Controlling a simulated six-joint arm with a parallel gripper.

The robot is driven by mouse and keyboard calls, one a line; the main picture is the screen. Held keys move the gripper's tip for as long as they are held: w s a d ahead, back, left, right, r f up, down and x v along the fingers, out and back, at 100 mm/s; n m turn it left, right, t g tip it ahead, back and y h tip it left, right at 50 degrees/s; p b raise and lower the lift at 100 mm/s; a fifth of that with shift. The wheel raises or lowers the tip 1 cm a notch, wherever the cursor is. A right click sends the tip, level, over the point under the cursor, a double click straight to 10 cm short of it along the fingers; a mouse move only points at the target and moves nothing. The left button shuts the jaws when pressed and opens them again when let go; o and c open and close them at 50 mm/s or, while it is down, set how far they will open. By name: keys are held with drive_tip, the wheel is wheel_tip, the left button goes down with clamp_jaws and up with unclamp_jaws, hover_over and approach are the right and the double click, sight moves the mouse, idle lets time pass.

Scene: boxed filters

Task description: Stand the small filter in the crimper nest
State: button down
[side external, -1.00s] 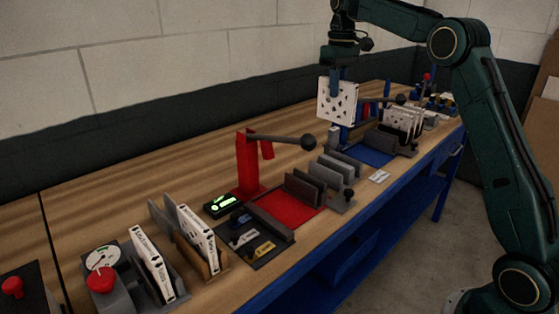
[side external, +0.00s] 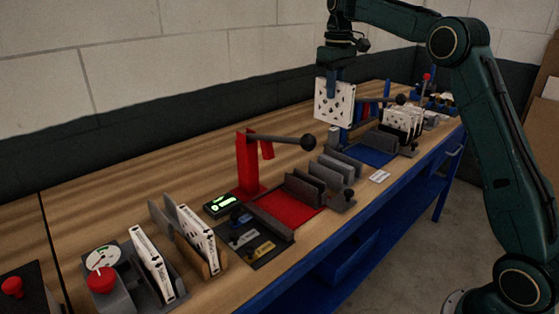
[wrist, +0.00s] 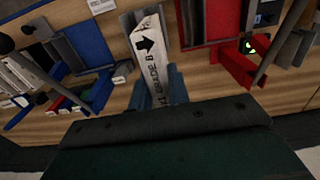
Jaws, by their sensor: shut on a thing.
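My gripper (side external: 333,86) is shut on a white filter with dark marks (side external: 335,106) and holds it upright above the bench, in front of the blue lever press. In the wrist view the filter (wrist: 150,47) shows a narrow edge with a black arrow and "GRADE B", between blue fingers. A red lever press (side external: 247,165) has a red base plate (side external: 288,207) with dark upright plates beside it. A blue base plate (side external: 366,154) with grey upright plates lies farther right. I cannot tell which of these is the crimper nest.
White filters stand in a slotted holder (side external: 212,267) at left and beside a gauge (side external: 102,257). Several more stand in a row (side external: 402,121) at right. The red press's lever knob (side external: 307,141) juts out left of the held filter. Bare wood lies along the back.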

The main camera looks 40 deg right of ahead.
drive_tip(key=a+f, duration=0.6)
drive_tip(key=a, duration=0.4)
drive_tip(key=shift+f, duration=0.4)
drive_tip(key=shift+f, duration=0.2)
drive_tip(key=shift+f, duration=2.2)
wheel_tip(320, 180, down, 7)
idle(3.9)
